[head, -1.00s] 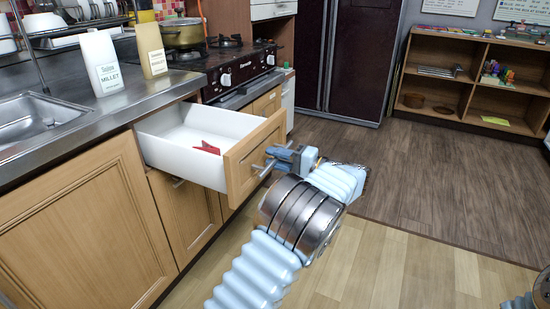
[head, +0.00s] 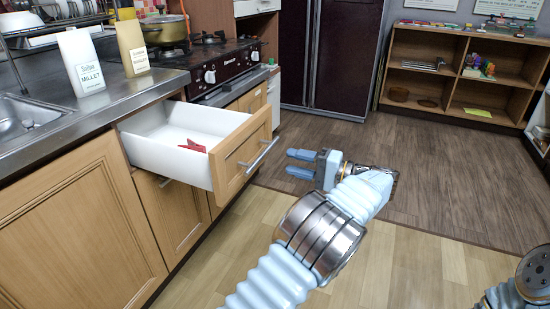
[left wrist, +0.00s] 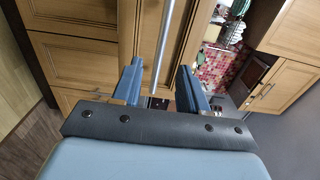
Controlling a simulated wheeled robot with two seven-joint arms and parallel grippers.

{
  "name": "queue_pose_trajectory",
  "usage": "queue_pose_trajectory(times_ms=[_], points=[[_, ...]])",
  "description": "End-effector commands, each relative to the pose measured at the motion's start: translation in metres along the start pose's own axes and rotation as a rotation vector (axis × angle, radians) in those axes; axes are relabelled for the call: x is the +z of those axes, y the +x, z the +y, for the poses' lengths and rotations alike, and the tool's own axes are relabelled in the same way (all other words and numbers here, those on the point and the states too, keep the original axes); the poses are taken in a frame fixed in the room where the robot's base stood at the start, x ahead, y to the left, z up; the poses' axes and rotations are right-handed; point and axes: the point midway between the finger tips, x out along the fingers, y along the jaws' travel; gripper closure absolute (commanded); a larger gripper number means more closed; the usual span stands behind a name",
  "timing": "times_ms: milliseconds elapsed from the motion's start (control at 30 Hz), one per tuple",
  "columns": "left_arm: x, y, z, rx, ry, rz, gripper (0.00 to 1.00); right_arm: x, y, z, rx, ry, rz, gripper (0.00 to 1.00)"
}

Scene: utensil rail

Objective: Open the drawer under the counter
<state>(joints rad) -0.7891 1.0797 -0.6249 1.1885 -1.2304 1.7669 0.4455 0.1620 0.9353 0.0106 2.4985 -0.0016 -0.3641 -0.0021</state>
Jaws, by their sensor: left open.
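The drawer (head: 241,160) under the counter is pulled well out, with a wooden front, white sides and a red item (head: 193,146) inside. Its metal bar handle (head: 259,154) is on the front. My left gripper (head: 288,163) is open and empty, a little to the right of the handle and apart from it. In the left wrist view, the handle (left wrist: 164,45) runs between the two blue fingers (left wrist: 160,82), beyond their tips. My right gripper is not in view; only part of my right arm shows at the lower right.
The steel counter (head: 120,98) holds a millet bag (head: 82,65), another package (head: 133,48) and a sink (head: 22,118). A stove (head: 215,65) with a pot stands behind the drawer. The floor (head: 430,180) to the right is clear, up to a shelf (head: 470,80).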

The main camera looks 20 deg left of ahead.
Motion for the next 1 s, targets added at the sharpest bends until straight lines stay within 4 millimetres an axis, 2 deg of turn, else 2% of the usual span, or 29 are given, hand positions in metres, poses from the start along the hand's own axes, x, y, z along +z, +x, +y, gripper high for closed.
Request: queue_pose_trajectory(times_ms=[100, 300, 600, 700, 767, 867, 967, 1000], points=[[0.0, -0.022, 0.0, -0.001, -0.001, 0.001, 0.57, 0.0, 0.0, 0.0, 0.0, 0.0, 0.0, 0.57], [0.0, -0.04, 0.0, 0.0, 0.001, -0.001, 0.57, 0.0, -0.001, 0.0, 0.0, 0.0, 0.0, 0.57], [0.0, -0.041, 0.0, 0.0, 0.001, -0.001, 0.57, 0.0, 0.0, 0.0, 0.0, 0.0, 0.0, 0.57], [-0.002, -0.035, 0.01, 0.019, 0.026, 0.004, 0.57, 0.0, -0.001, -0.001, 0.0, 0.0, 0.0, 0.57], [-0.005, -0.026, 0.027, 0.056, 0.069, 0.013, 0.57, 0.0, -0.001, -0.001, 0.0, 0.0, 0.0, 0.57], [-0.009, 0.001, 0.081, 0.177, 0.193, 0.038, 0.57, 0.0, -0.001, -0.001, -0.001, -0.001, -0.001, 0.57], [-0.001, 0.029, 0.16, 0.374, 0.341, 0.071, 0.57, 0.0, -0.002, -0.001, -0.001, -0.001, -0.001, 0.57], [0.008, 0.037, 0.194, 0.466, 0.396, 0.081, 0.57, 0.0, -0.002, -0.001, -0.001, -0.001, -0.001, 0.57]])
